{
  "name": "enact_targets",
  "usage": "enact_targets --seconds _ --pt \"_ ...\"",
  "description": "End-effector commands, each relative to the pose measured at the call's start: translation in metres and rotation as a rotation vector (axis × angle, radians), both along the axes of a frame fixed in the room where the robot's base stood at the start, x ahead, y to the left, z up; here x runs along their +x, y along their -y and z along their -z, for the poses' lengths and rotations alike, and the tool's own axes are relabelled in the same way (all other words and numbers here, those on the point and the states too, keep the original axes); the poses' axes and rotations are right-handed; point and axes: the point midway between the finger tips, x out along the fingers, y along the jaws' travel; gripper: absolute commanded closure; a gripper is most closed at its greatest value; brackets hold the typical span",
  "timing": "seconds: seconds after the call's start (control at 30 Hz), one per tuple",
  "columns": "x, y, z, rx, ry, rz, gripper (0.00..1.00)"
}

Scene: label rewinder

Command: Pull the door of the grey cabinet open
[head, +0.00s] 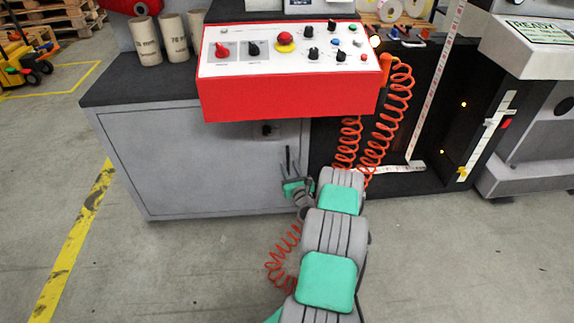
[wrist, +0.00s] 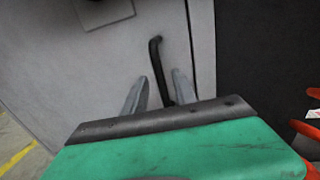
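The grey cabinet's door (head: 190,165) is a flat grey panel under a dark worktop, and it looks closed. It fills much of the wrist view (wrist: 60,55), with a vertical edge line to the right of the handle. The door handle (wrist: 156,62) is a black upright bar; in the head view it is a thin dark line (head: 288,156). My gripper (wrist: 158,90) is open at the handle, one finger on each side of the bar. Gaps show between bar and fingers. My gripper also shows in the head view (head: 290,168).
A red control box (head: 290,95) overhangs the cabinet top above my gripper. Coiled orange hoses (head: 392,110) hang to the right, with another orange coil (head: 280,265) beside my arm. A dark lock plate (head: 267,130) is above the handle. The floor (head: 170,270) in front is clear.

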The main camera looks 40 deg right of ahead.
Motion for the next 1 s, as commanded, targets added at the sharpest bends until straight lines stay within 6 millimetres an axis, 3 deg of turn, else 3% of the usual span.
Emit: enact_targets --seconds 0.13,0.43,0.83,1.0 --pt "0.020 0.008 0.001 -0.001 0.001 -0.002 0.67" --pt "0.024 0.012 0.000 0.000 -0.001 0.002 0.67" --pt "0.024 0.011 0.000 -0.001 -0.001 0.002 0.98" --pt "0.024 0.011 0.000 -0.001 -0.001 0.002 1.00"
